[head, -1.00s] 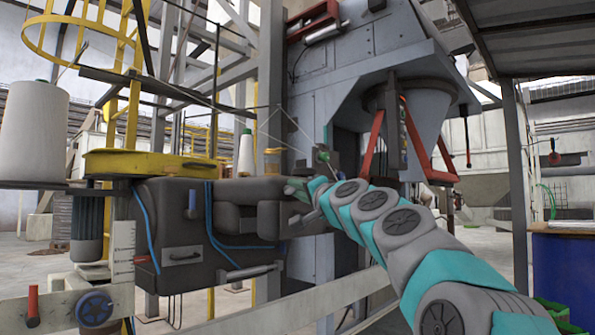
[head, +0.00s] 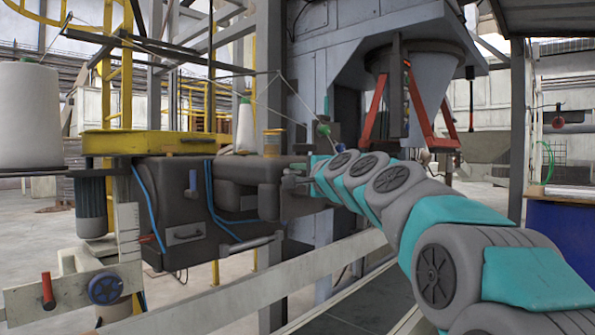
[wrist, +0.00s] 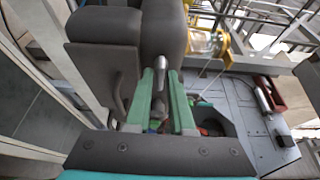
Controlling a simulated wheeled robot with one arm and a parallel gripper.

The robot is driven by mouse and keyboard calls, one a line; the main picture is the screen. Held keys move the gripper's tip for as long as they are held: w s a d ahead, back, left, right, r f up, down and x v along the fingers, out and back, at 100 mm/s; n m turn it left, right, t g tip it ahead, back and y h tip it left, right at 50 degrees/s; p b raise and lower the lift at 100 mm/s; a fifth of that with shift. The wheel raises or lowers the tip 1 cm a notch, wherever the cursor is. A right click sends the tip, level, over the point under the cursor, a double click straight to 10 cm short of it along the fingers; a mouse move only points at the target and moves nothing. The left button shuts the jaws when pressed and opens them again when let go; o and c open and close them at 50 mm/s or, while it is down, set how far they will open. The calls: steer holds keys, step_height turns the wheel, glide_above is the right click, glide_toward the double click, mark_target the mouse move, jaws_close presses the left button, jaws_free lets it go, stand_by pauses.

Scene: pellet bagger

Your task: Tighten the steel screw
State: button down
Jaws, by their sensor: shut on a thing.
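The steel screw (wrist: 159,66) shows in the wrist view as a short grey metal cylinder at the side of the dark grey machine head (wrist: 105,25). My gripper (wrist: 161,76) has its two green fingers on either side of the screw and is shut on it. In the head view my gripper (head: 297,171) is at the right end of the dark machine head (head: 185,225). The screw is too small and covered to make out there.
A white thread cone (head: 30,112) and a yellow tray (head: 150,142) are above the machine head at left. A pale rail (head: 210,295) crosses the front. Red struts (head: 375,112) hang below the hopper. A blue bin (head: 570,235) stands at right.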

stand_by(0.3)
steer(key=c, duration=0.9)
jaws_free()
steer(key=shift+c, duration=0.2)
steer(key=shift+s, duration=0.1)
steer(key=b+v, duration=0.1)
steer(key=v, duration=0.6)
steer(key=shift+s+d, duration=0.15)
steer(key=shift+s, duration=0.05)
